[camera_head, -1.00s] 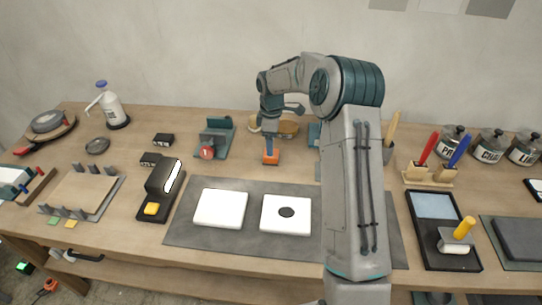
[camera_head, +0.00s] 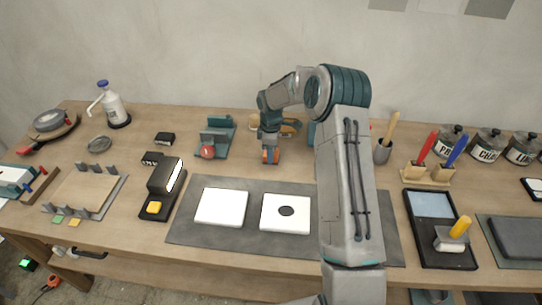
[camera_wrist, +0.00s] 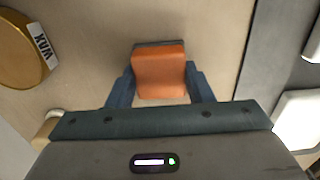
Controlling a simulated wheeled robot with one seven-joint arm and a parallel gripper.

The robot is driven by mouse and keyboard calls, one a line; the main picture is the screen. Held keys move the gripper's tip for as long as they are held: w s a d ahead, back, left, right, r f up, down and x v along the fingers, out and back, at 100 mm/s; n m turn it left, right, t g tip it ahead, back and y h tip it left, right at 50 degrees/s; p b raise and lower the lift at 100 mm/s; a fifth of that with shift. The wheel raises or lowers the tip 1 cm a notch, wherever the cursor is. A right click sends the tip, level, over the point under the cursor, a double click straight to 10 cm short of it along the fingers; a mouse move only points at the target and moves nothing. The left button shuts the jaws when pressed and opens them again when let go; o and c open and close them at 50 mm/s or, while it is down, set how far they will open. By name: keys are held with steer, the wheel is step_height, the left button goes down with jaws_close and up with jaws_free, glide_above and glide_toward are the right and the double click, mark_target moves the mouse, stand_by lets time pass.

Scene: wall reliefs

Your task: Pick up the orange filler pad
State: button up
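The orange filler pad (camera_head: 270,157) is a small block with a dark far edge, near the back middle of the bench. In the wrist view the orange pad (camera_wrist: 160,74) sits between the two blue fingers of my gripper (camera_wrist: 161,82). The fingers lie one on each side, very near or touching its sides; I cannot tell whether they press on it. In the head view my gripper (camera_head: 270,152) points down around the pad, low over the bench. I see no clear lift off the wood.
A gold round tin labelled WAX (camera_wrist: 24,48) lies left of my gripper in the wrist view. A teal stand with a red disc (camera_head: 214,140) is to the left. A grey mat (camera_head: 187,229) with two white tiles lies in front. Bare wood (camera_head: 240,168) surrounds the pad.

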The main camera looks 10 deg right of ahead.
stand_by(0.3)
steer(key=shift+r, duration=0.55)
step_height(320, 180, up, 2)
steer(key=shift+r+b, duration=0.25)
steer(key=shift+b, duration=0.45)
steer(key=s+d+r+b, duration=0.1)
steer(key=s+d+r, duration=0.1)
steer(key=d, duration=0.3)
steer(key=s+d+r+b, duration=0.1)
steer(key=s+d+r, duration=0.1)
steer(key=d+r, duration=0.3)
steer(key=shift+s+d+r, duration=0.2)
steer(key=shift+s+d, duration=0.1)
steer(key=shift+d, duration=0.1)
steer(key=shift+o, duration=0.7)
steer(key=shift+a, duration=0.1)
